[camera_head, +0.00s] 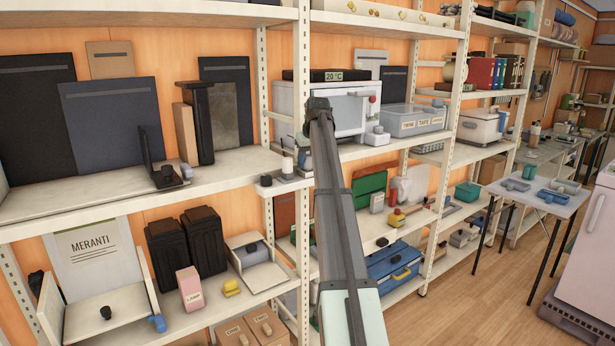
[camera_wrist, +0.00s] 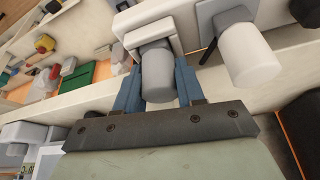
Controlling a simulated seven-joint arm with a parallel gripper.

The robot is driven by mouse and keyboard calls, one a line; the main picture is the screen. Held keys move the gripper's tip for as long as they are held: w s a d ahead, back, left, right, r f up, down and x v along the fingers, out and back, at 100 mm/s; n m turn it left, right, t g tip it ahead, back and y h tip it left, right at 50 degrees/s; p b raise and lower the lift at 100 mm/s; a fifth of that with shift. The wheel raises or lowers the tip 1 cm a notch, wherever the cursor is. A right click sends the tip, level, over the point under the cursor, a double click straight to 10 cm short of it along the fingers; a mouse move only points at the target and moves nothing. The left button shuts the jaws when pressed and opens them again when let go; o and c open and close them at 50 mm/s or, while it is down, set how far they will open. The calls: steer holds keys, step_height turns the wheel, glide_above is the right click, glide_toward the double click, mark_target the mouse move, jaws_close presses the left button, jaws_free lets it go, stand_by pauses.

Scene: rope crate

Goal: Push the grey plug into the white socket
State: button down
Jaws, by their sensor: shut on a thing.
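My gripper (camera_wrist: 158,92) has two blue fingers and is shut on the grey plug (camera_wrist: 158,76), a rounded grey cylinder, in the wrist view. The plug's far end meets the white socket (camera_wrist: 137,38), a white block with raised sides around a grey part. The plug looks lined up with the socket, but how deep it sits cannot be told. In the head view my arm reaches to the shelf upright, and the arm hides most of the plug and socket.
Beside the socket is a white cylinder (camera_wrist: 249,56) on a grey base; it also shows in the head view (camera_head: 287,166). A white oven (camera_head: 345,108) stands behind my arm. Shelf uprights are close by.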

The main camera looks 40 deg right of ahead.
steer(key=shift+f, duration=0.15)
steer(key=c, duration=0.6)
jaws_free()
steer(key=v, duration=1.4)
steer(key=shift+f, duration=0.1)
